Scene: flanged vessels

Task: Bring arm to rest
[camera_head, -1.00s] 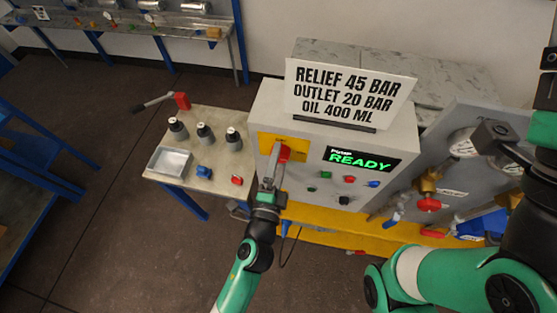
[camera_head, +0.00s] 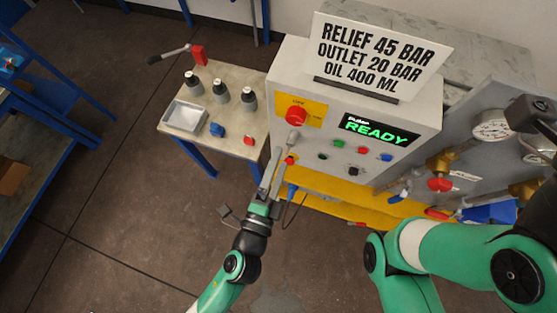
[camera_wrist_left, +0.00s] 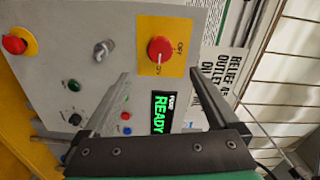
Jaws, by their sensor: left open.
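My left gripper (camera_head: 277,160) is open and empty, in front of the lower left of the pump cabinet's front panel. The red rotary switch (camera_head: 297,116) on its yellow plate is beyond the fingertips, apart from them. In the left wrist view, the open fingers (camera_wrist_left: 158,82) point at the panel, with the red switch (camera_wrist_left: 160,50) ahead and clear space between them. The green READY display (camera_head: 378,133) is lit. My right arm (camera_head: 450,250) is folded at the right; its fingers are out of the picture.
A side table (camera_head: 236,83) at left holds several grey bottles, a metal tray (camera_head: 186,115) and small blue and red parts. A gauge panel (camera_head: 480,160) with valves stands at right. A sign (camera_head: 375,55) tops the cabinet. Open floor (camera_head: 120,200) lies left and in front.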

